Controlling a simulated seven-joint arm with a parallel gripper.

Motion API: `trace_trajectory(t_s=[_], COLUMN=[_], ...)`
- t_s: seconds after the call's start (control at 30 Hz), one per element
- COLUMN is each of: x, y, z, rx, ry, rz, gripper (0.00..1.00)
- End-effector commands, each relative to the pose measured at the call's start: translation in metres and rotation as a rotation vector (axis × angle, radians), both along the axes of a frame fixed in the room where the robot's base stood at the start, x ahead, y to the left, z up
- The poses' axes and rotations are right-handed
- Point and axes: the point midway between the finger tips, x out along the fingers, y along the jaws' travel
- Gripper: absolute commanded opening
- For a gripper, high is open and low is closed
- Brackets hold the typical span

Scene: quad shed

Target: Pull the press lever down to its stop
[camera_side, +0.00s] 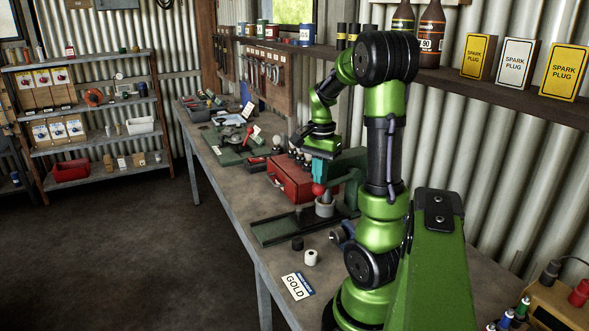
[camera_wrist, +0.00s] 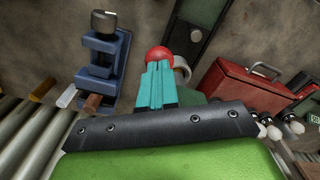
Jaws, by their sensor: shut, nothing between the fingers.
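The press lever shows its red ball knob (camera_side: 318,189) beside the green press body (camera_side: 349,186) on the bench. In the wrist view, the red knob (camera_wrist: 159,53) is just beyond my fingertips, with a grey round part behind it. The rest of the lever is hidden. My gripper (camera_side: 319,179) points down from above, with its teal fingers directly over the knob. In the wrist view, my gripper (camera_wrist: 155,66) has its fingers together and empty. The tips overlap the knob's lower edge in this view; I cannot tell whether they touch it.
A red toolbox (camera_side: 290,180) stands close behind the press; it also shows in the wrist view (camera_wrist: 232,88). A blue vise (camera_wrist: 108,62) is left of my fingers there. A black cylinder (camera_side: 297,243), a white cylinder (camera_side: 311,257) and a GOLD card (camera_side: 296,286) lie near the front edge.

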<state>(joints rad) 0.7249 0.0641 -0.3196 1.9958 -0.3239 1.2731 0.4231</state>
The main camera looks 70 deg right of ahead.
Motion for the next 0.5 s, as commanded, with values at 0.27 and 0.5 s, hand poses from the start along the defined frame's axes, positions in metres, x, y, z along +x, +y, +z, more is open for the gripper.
trace_trajectory(t_s=[0.27,0.5], x=[-0.0035,-0.0030], y=[-0.0007,-0.0012], z=[-0.0074,0.0004], rx=[0.003,0.000], ry=[0.017,0.016], rz=[0.004,0.005], gripper=[0.00,0.00])
